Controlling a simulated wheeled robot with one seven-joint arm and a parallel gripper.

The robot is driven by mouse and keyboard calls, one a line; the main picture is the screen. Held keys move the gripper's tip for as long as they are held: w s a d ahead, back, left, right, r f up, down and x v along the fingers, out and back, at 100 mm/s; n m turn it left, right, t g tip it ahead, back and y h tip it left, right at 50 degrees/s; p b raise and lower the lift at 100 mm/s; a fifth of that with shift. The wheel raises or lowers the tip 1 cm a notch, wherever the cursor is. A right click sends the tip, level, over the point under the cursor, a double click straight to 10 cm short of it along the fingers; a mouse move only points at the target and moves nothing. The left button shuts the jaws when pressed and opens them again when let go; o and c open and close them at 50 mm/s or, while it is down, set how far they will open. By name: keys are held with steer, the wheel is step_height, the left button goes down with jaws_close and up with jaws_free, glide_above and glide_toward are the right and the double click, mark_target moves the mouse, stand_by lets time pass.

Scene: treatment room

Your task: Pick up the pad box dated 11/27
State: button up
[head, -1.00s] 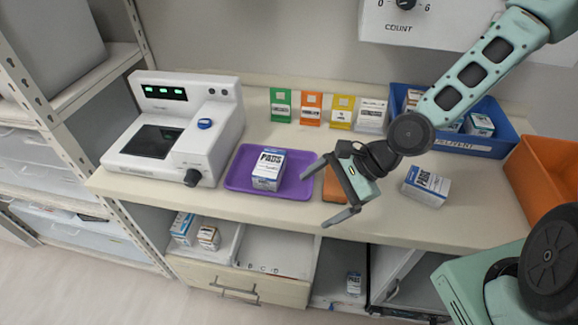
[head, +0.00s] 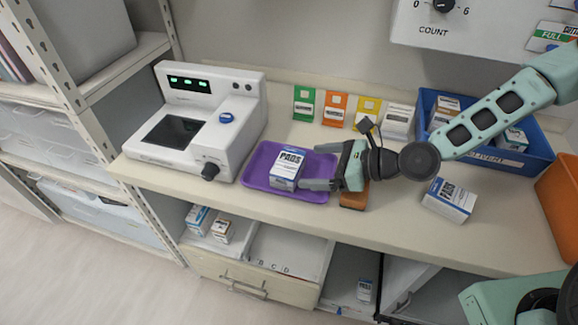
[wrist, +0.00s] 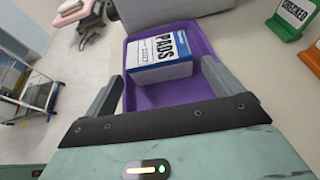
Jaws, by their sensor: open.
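A white and blue pad box (head: 287,168) stands on the purple tray (head: 252,184); it also shows in the wrist view (wrist: 160,58). Its date is too small to read. My gripper (head: 312,167) is open and empty, just right of this box, with its fingers pointing left at it. In the wrist view the box is ahead of and between the fingers, with a gap to the fingertips. A second pad box (head: 449,200) lies on the counter to the right, behind my wrist; its date is not readable either.
A white device (head: 200,118) stands left of the tray. An orange-brown item (head: 354,197) lies under my gripper. Coloured cards (head: 335,108) line the wall. A blue bin (head: 520,165) with boxes and an orange bin (head: 560,205) are at right.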

mark_target(301, 166)
steer(key=x, duration=0.4)
steer(key=p+x, duration=0.1)
steer(key=x, duration=0.1)
steer(key=p+x, duration=0.1)
steer(key=x, duration=0.1)
steer(key=shift+s+a+r, duration=0.1)
steer(key=shift+a+r, duration=0.15)
steer(key=shift+r, duration=0.1)
steer(key=shift+w+a+f, duration=0.3)
steer(key=shift+a+f, duration=0.05)
steer(key=shift+a, duration=0.1)
steer(key=c, duration=0.7)
